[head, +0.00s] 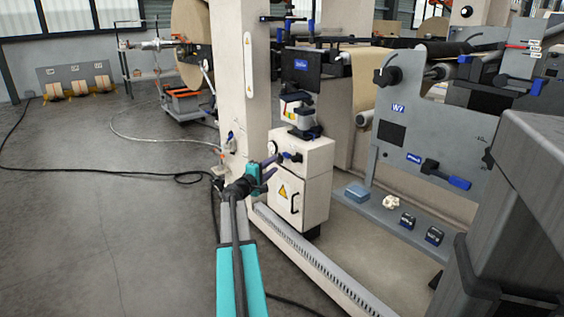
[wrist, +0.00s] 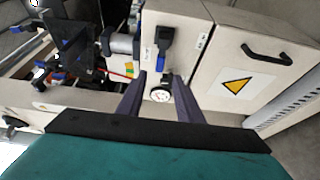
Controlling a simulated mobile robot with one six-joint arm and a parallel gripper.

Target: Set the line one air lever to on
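My gripper (head: 271,168) is in front of the upper left of a white cabinet (head: 310,207) with a yellow warning triangle. In the wrist view my gripper (wrist: 158,88) has its two dark fingers apart, with nothing between them in contact. A round white gauge (wrist: 160,95) shows between the fingers, farther off. Above it on the panel is a dark lever with a blue end (wrist: 164,40), apart from the fingers. A dark, blue-tipped handle (head: 292,157) also shows on the cabinet top in the head view. No readable label marks line one, and the lever's on or off position cannot be told.
A white column (head: 240,80) stands left of the cabinet. A grey machine panel (head: 400,130) with a blue-handled lever (head: 459,183) is to the right. Black cable (head: 120,174) lies on the floor. The left floor is mostly clear.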

